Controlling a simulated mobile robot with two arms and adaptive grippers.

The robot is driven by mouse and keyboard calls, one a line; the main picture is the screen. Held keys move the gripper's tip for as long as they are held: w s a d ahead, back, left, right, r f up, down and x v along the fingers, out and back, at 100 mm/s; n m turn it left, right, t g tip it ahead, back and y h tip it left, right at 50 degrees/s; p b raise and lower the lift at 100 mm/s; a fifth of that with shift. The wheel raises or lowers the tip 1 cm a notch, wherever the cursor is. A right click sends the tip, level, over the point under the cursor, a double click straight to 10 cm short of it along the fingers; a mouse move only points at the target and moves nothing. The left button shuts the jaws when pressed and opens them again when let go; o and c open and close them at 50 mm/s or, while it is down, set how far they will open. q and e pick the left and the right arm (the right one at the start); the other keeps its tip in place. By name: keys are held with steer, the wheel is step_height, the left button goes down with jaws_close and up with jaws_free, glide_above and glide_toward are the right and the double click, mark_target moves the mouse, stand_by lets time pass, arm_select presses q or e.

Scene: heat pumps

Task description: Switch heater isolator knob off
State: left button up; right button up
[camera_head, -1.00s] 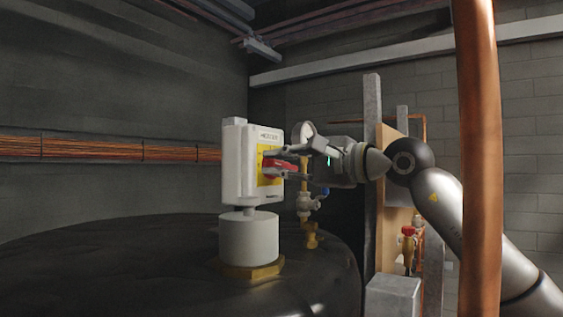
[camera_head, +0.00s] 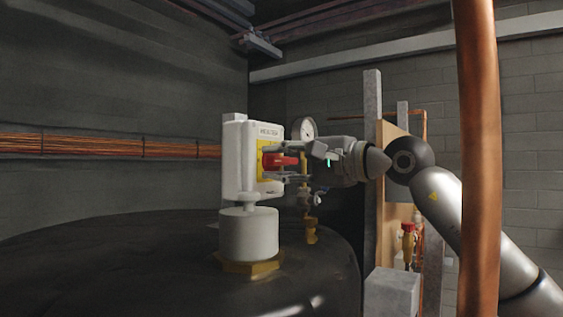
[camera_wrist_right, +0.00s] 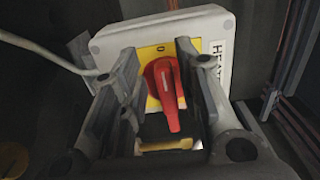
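The heater isolator is a white box (camera_head: 239,160) with a yellow plate and a red knob (camera_head: 281,160) on its face. In the right wrist view the red knob (camera_wrist_right: 165,90) has its handle running roughly up and down the picture, slightly tilted, with a "0" mark above it. My right gripper (camera_head: 272,164) is at the box face. In the right wrist view its two fingers (camera_wrist_right: 156,52) stand apart on either side of the knob, with visible gaps. My left gripper is not in view.
The box sits on a white cylinder (camera_head: 249,234) with a brass nut on a dark tank (camera_head: 120,265). A pressure gauge (camera_head: 303,129) and brass valve fittings stand behind the gripper. A copper pipe (camera_head: 478,150) runs vertically in front of my right arm.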

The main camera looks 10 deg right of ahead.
steer(key=shift+r, duration=0.1)
steer(key=v, duration=1.2)
stand_by(0.4)
